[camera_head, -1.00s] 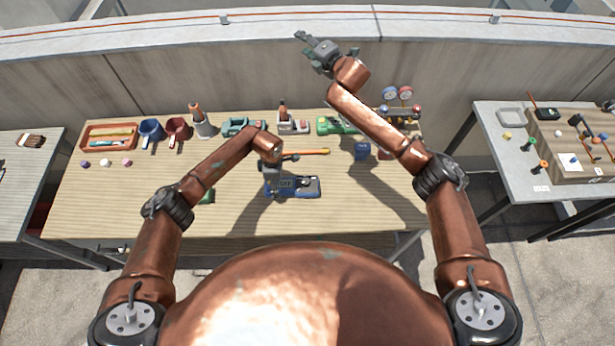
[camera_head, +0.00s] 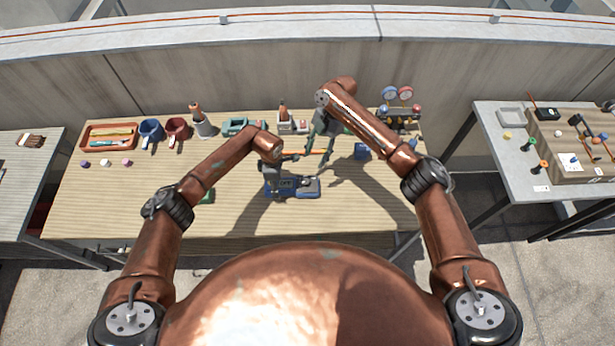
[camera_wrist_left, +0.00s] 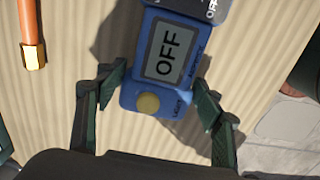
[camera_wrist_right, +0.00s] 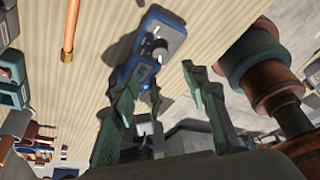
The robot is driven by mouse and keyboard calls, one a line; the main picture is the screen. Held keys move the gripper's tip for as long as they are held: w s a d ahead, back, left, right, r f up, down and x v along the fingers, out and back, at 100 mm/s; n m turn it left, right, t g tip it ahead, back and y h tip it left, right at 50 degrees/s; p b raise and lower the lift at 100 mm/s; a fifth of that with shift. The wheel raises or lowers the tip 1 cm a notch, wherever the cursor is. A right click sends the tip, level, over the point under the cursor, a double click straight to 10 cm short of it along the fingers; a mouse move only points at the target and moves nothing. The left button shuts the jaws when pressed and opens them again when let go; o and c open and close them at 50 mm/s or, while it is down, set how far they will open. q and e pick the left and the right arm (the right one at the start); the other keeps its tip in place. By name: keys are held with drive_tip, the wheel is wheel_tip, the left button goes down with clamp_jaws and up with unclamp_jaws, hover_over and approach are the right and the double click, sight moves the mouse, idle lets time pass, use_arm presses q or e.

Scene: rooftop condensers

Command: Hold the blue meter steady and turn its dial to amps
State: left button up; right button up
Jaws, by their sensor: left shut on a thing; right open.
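The blue meter (camera_head: 311,188) lies on the wooden table in front of me. In the left wrist view its screen (camera_wrist_left: 168,52) reads OFF, and a yellow round button (camera_wrist_left: 148,103) sits below. My left gripper (camera_head: 275,183) is shut on the meter's screen end, one finger on each side. My right gripper (camera_head: 320,165) is open and empty, pointing down above and behind the meter's dial end. In the right wrist view the dial (camera_wrist_right: 157,48) shows beyond the open fingers. I cannot read the dial's pointer.
A copper rod (camera_wrist_right: 71,28) lies just behind the meter. Mugs (camera_head: 151,130), an orange tray (camera_head: 108,137), green tools (camera_head: 243,125) and a gauge set (camera_head: 398,105) line the back. A blue container (camera_head: 361,151) stands right of the meter.

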sight(306, 180)
drive_tip(key=x, duration=1.1)
drive_tip(key=shift+f, duration=0.15)
drive_tip(key=shift+c, duration=0.4)
clamp_jaws()
